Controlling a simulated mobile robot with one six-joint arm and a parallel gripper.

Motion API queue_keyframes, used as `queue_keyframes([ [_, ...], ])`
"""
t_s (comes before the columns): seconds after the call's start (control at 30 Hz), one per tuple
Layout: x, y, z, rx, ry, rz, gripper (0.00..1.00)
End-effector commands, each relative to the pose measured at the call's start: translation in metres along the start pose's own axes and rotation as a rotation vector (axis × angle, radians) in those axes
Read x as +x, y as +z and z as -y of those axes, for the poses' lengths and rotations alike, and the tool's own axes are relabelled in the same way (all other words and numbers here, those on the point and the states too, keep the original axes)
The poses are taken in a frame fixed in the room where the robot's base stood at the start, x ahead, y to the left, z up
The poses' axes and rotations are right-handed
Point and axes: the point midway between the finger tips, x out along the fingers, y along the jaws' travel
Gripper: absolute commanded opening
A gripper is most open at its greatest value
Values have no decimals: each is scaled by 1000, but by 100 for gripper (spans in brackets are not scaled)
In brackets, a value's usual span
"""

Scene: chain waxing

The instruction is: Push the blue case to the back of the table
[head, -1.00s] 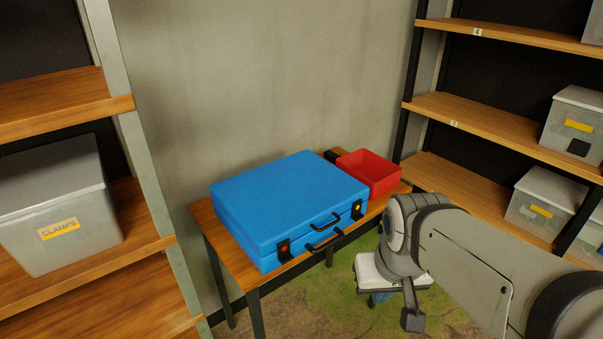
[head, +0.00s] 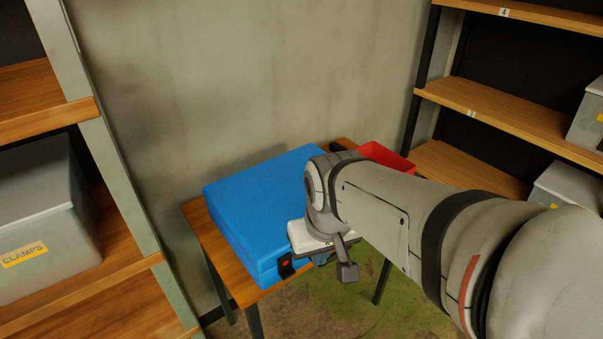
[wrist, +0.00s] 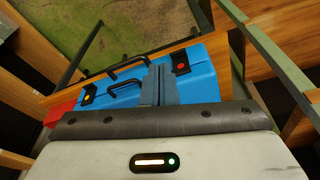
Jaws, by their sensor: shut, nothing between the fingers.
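The blue case (head: 250,205) lies flat and closed on a small wooden table (head: 194,218) by the wall. In the wrist view its front face (wrist: 203,78) shows two black handles (wrist: 128,64) and latches with red and yellow buttons. A thin strip of tabletop shows along the case's front. My gripper (wrist: 162,70) is shut and empty, its fingers in front of the case's front face, between the handles and the red-button latch. I cannot tell whether they touch the case. In the head view my wrist hides the fingertips and the case's right front.
A red open bin (head: 388,157) stands on the table just right of the case, partly behind my arm. A shelf with a grey clamps box (head: 40,225) is at left. Another shelf (head: 500,110) with grey boxes is at right. The wall is behind the table.

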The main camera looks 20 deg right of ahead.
Motion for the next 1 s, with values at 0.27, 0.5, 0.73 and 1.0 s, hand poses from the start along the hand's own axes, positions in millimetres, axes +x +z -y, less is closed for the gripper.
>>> queue_keyframes([
  [0.27, 3, -45, -47, -132, 11, 110, 0],
  [0.5, 22, -66, -107, -275, -25, 193, 0],
  [0.73, 38, -68, -126, -326, -45, 215, 0],
  [1.0, 83, -57, -124, -329, -47, 218, 0],
])
